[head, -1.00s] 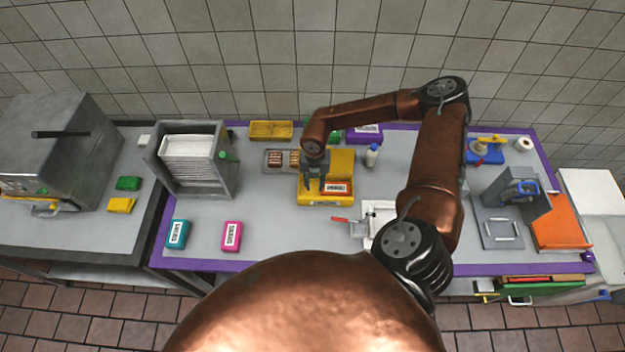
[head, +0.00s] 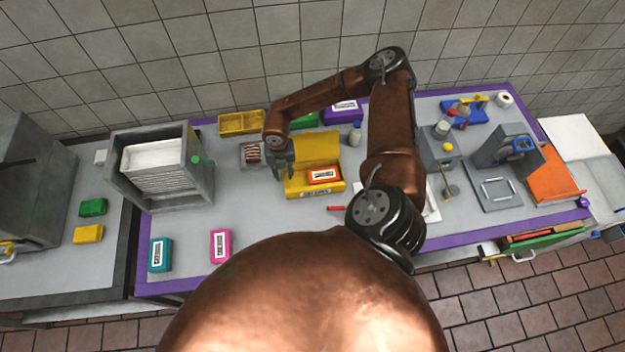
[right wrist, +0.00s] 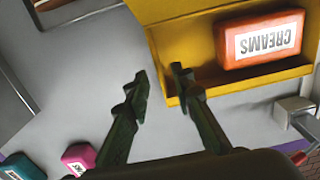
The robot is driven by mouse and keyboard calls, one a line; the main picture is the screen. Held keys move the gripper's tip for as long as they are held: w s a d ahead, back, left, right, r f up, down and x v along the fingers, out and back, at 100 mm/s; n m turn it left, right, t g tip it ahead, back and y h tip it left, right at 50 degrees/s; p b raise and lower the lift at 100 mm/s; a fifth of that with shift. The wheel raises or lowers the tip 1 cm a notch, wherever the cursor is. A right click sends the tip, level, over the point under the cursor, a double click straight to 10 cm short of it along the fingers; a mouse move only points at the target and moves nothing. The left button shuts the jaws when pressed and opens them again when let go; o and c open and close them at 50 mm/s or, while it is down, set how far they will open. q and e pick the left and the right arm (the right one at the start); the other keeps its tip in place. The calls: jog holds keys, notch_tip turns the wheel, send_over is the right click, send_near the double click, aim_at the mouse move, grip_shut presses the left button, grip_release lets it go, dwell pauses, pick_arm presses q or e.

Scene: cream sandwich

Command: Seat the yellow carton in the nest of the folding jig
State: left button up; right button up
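The yellow carton (head: 318,192) stands open near the middle of the table, its flap (head: 318,150) raised at the back. An orange CREAMS packet (head: 323,174) lies in it; both carton (right wrist: 175,30) and packet (right wrist: 262,40) show in the right wrist view. My right gripper (head: 283,172) is at the carton's left edge, its fingers (right wrist: 159,76) apart with no object held between them. One finger overlaps the carton's left wall in the wrist view; I cannot tell whether they touch. I cannot identify the folding jig's nest for certain. My left gripper is not in view.
A grey fixture with a blue handle (head: 520,145) and a flat plate (head: 497,193) stands at the right. A grey rack (head: 200,172), teal pack (head: 160,254) and pink pack (head: 220,245) are at the left. My right arm hides part of a white tray (head: 432,208).

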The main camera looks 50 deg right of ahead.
jog(key=f, duration=0.2)
jog(key=f+p, duration=0.1)
jog(key=f, duration=0.1)
jog(key=shift+w+a, duration=0.1)
jog(key=shift+a, duration=0.1)
jog(key=shift+f, duration=0.55)
grip_shut()
